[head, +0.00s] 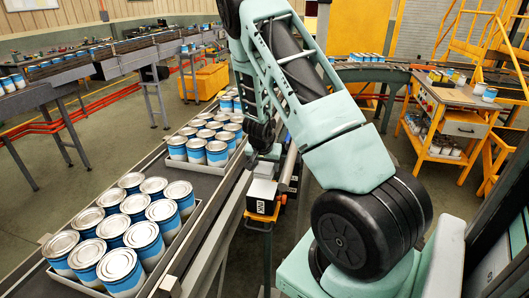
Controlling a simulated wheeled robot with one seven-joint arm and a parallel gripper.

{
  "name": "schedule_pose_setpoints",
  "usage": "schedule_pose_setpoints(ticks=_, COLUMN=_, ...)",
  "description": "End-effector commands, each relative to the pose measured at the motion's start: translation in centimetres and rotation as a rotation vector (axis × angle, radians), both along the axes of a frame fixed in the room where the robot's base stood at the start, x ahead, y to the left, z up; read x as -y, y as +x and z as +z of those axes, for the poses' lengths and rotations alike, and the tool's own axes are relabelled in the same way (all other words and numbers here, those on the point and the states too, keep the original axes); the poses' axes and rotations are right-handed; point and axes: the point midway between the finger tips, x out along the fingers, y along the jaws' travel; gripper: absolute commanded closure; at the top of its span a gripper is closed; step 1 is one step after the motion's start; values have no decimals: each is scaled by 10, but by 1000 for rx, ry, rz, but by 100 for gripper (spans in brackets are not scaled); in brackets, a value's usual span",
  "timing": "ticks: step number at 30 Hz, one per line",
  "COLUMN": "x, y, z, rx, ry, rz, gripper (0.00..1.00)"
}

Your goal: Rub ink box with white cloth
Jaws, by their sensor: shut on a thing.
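My gripper (264,152) is at the middle of the head view, beside the conveyor, pointing down. It is small and dark here, and its fingertips are hard to make out. It is shut on a pale piece that looks like the white cloth (265,169). Just below is the ink box (262,190), with a light top, a dark label with white marks, and an orange lower part. It is mounted at the conveyor's side rail. The cloth appears right above or against the box's top; I cannot tell whether they touch.
The conveyor (198,183) bears trays of blue and white cans (142,234) close left of the box. My arm covers much of the centre and right. An orange workbench (447,97) with cans stands at the right. Open floor lies at the far left.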

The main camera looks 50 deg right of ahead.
Motion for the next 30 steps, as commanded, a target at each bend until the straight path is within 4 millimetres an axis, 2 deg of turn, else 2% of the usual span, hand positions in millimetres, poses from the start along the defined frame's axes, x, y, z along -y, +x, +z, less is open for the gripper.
schedule_pose_setpoints(ticks=1, x=1, y=-1, z=9, rx=0, ry=0, rz=0, gripper=66)
schedule_pose_setpoints(ticks=10, x=6, y=-3, z=33, rx=0, ry=1, rz=4, gripper=66)
schedule_pose_setpoints(ticks=30, x=7, y=-3, z=34, rx=0, ry=0, rz=5, gripper=66)
